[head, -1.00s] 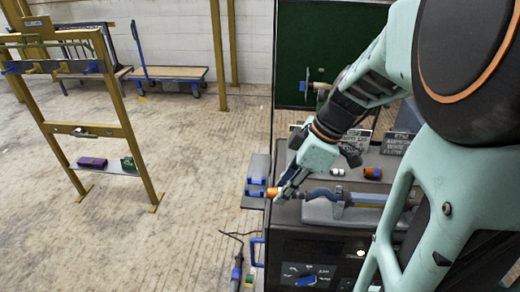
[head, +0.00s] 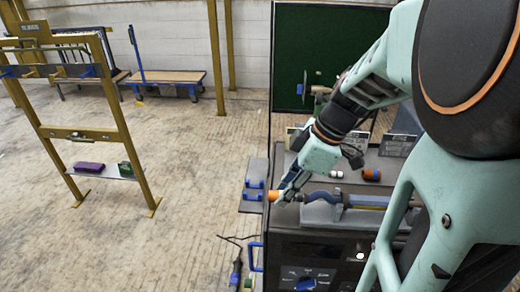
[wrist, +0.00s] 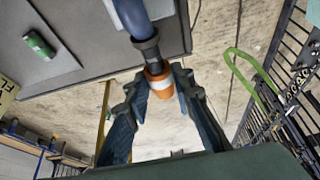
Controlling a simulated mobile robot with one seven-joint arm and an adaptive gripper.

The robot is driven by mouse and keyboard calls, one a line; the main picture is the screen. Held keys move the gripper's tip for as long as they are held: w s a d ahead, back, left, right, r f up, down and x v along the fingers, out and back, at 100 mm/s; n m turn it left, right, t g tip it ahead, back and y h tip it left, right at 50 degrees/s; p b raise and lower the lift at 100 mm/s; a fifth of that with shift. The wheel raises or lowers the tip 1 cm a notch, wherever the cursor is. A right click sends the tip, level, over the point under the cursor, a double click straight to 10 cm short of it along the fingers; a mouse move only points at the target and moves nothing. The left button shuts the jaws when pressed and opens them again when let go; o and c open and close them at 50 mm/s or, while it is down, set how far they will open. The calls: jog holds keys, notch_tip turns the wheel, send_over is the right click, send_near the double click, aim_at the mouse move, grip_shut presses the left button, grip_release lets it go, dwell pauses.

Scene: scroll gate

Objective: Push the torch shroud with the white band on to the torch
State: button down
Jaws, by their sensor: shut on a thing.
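An orange torch shroud with a white band (wrist: 158,80) is between the fingers of my gripper (wrist: 160,88) in the wrist view, and they are shut on it. In the head view the orange end of the shroud (head: 273,195) shows beside my gripper (head: 283,196). The torch has a blue neck (wrist: 132,18) with a dark grey end (wrist: 148,48), which meets the shroud's upper rim, roughly in line. How far the shroud sits over that end I cannot tell. The torch's blue body (head: 366,200) lies in a grey cradle on the bench.
A small white-and-orange piece (head: 337,173) and an orange-and-dark piece (head: 371,175) lie behind the torch on the bench. Signs stand behind them. A yellow rack (head: 128,140) stands at left, with open floor between. A green can (wrist: 39,44) shows in the wrist view.

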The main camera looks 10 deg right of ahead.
aim_at(303, 196)
jog(key=shift+d, duration=0.2)
jog(key=shift+s+d+b, duration=0.35)
jog(key=shift+d, duration=0.45)
jog(key=shift+s+d+b, duration=0.15)
jog(key=shift+d+b, duration=0.25)
jog(key=shift+b, duration=0.2)
dwell(0.8)
jog(key=shift+b, duration=0.3)
dwell(0.4)
jog(key=c, duration=2.2)
grip_release()
grip_shut()
jog(key=shift+s+d+b, duration=0.25)
jog(key=shift+d+b, duration=0.3)
jog(key=shift+d, duration=0.4)
jog(key=shift+a, duration=0.2)
